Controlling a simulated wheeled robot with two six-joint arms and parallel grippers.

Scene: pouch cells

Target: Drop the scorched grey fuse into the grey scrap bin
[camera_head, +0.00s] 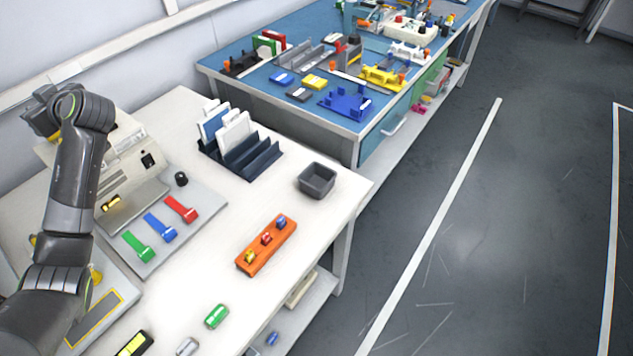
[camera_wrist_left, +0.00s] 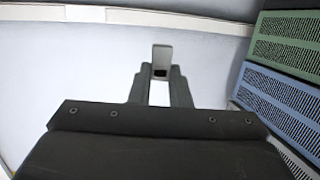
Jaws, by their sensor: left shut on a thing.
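My left gripper (camera_wrist_left: 160,85) is shut on a small light grey piece with a dark mark, the grey fuse (camera_wrist_left: 162,53), which sticks out beyond the fingertips in the left wrist view. In the head view my left arm rises at the left, and its wrist end is turned toward the wall; the fingers and the fuse cannot be made out there. The grey scrap bin (camera_head: 317,181), a small open box, stands near the right edge of the white table, well to the right of my left arm. Its visible inside looks empty. My right gripper is not in view.
An orange block (camera_head: 266,246) with yellow, red and blue pieces lies in front of the bin. A dark slotted rack (camera_head: 250,160) stands behind it. A beige machine (camera_head: 125,150) and a panel with coloured levers (camera_head: 162,228) are beside my arm. Perforated panels (camera_wrist_left: 283,95) show at the right.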

